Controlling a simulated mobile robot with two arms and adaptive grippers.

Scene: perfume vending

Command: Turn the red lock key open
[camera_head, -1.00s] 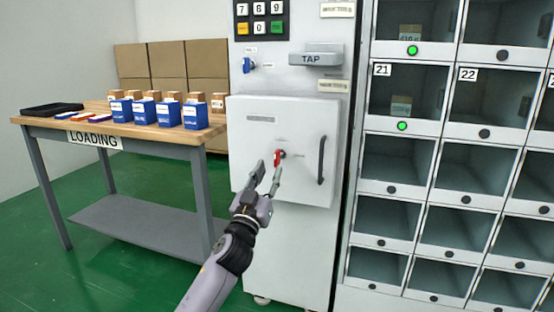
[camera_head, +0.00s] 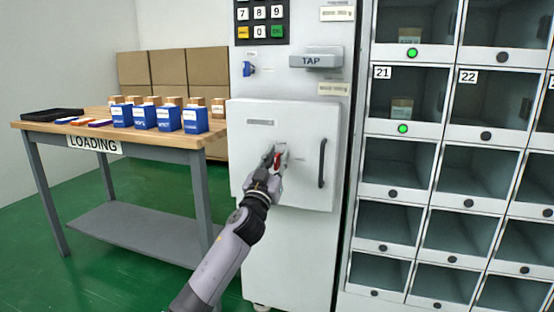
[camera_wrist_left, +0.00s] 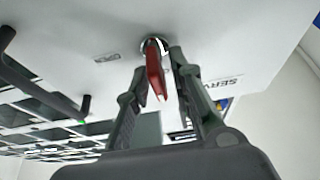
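The red lock key (camera_head: 277,160) sits in a round lock on the white service door (camera_head: 262,190) of the machine. In the left wrist view the red key (camera_wrist_left: 154,72) hangs from its silver lock and lies between the fingers. My left gripper (camera_head: 274,152) is at the lock, with a finger on each side of the key. The wrist view shows the left gripper (camera_wrist_left: 160,80) with a visible gap beside the key on the right, so it does not look closed on it. The head view hides part of the key. My right gripper is not in view.
The door's dark vertical handle (camera_head: 322,163) is just right of the lock. A blue key or knob (camera_head: 249,68) and the TAP reader (camera_head: 316,60) are above. A loading table (camera_head: 180,140) with blue boxes stands left. Lockers (camera_head: 398,160) stand right.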

